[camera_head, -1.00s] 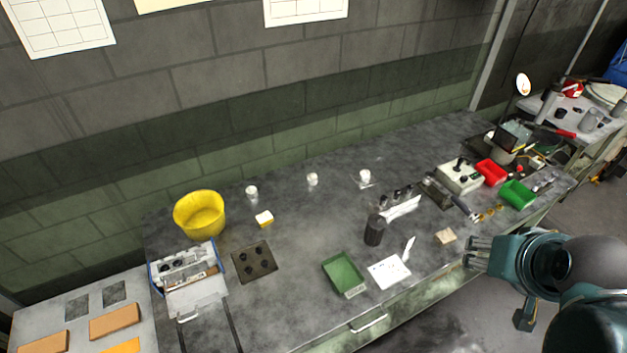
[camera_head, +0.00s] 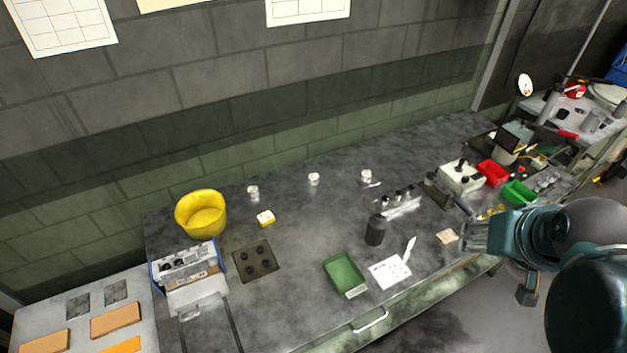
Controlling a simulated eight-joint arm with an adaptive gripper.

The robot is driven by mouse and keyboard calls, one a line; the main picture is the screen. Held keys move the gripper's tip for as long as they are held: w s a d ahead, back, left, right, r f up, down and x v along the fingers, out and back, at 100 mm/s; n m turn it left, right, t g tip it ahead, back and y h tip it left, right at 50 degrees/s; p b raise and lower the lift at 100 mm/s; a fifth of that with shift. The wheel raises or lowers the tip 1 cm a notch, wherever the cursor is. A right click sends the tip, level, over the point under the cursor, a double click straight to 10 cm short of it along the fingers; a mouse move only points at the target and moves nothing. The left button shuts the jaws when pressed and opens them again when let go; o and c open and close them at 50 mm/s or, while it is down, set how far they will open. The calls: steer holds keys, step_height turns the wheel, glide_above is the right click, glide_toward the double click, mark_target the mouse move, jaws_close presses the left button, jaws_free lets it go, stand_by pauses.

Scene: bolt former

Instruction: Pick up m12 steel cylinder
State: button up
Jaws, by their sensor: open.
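I cannot tell for sure which piece is the m12 steel cylinder. Several small dark upright pieces stand in a light rack (camera_head: 402,208) right of the bench's middle. A dark square plate (camera_head: 246,270) with several round dark pieces on it lies on the left half. A larger black cylinder (camera_head: 375,231) stands upright in front of the rack. My gripper (camera_head: 466,237) is at the right, over the bench's front part, with its fingers pointing left. It is open, apart from the rack and the black cylinder. My arm hides part of the bench's right end.
A green tray (camera_head: 334,265) and a white sheet (camera_head: 388,273) lie near the front edge. A yellow bucket (camera_head: 203,222) and a toolbox (camera_head: 188,274) stand at the left. A control box (camera_head: 460,181), a red bin (camera_head: 492,173) and a green bin (camera_head: 519,192) crowd the right.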

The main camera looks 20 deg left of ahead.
steer(key=w+a+r+n+g, duration=0.1)
steer(key=w+a+r+n, duration=0.1)
steer(key=w+a, duration=0.4)
steer(key=w+a+r+n+g, duration=0.1)
steer(key=w+a+r+n, duration=0.15)
steer(key=w, duration=0.65)
steer(key=n+g, duration=0.5)
steer(key=n, duration=0.5)
glide_above(313, 176)
steer(key=shift+m, duration=0.25)
steer(key=f, duration=2.8)
steer(key=shift+d+f, duration=0.25)
steer(key=shift+a+f, duration=0.25)
steer(key=shift+f, duration=0.05)
steer(key=shift+f, duration=1.3)
